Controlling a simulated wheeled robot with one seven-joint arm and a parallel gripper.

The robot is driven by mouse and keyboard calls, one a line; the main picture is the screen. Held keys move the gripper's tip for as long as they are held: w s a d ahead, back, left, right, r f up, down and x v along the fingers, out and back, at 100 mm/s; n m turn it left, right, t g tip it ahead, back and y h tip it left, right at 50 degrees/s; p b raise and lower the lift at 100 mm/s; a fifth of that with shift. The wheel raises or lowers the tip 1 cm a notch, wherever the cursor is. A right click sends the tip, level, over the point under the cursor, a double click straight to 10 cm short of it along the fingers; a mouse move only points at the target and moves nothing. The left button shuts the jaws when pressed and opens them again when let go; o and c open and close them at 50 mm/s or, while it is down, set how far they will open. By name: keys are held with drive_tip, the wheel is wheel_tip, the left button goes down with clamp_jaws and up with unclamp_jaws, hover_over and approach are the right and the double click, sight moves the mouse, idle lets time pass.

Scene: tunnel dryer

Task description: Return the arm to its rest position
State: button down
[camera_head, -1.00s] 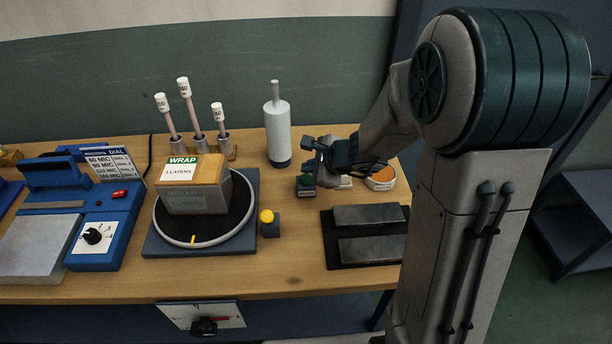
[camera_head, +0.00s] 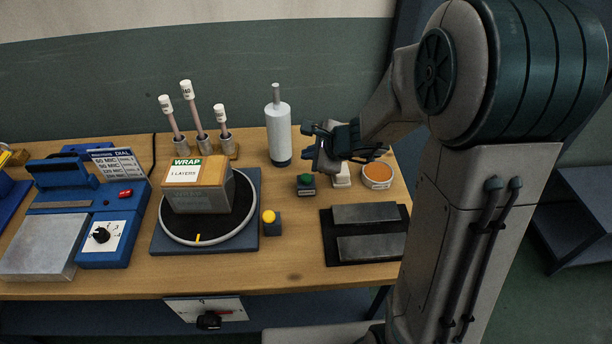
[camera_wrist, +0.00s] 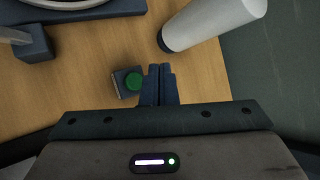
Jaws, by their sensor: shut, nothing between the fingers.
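My gripper (camera_head: 312,150) is above the right part of the wooden bench, just behind and above a green button on a dark block (camera_head: 306,183). In the wrist view my gripper (camera_wrist: 160,70) has its two fingers together with nothing between them. The green button (camera_wrist: 132,82) lies just left of the fingertips there, apart from them. My arm reaches in from the right side of the head view.
A white bottle (camera_head: 279,130) stands close left of my gripper. An orange-topped round dish (camera_head: 377,175) and a dark tray with two metal plates (camera_head: 328,252) are to the right. A turntable (camera_head: 163,225) bears a box (camera_head: 198,186). A yellow button (camera_head: 268,216) stands beside it.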

idle(0.3)
drive_tip(key=s+r+n+g, duration=0.3)
drive_tip(key=s+r+n, duration=0.4)
drive_tip(key=s+n, duration=0.45)
drive_tip(key=s+d+r+n+h, duration=0.1)
drive_tip(key=s+d+n+h, duration=0.5)
drive_tip(key=s+d, duration=0.3)
drive_tip(key=s+n, duration=0.1)
drive_tip(key=s, duration=0.1)
drive_tip(key=shift+s+d+r+g, duration=0.3)
drive_tip(key=shift+s+d, duration=0.1)
drive_tip(key=shift+s, duration=0.1)
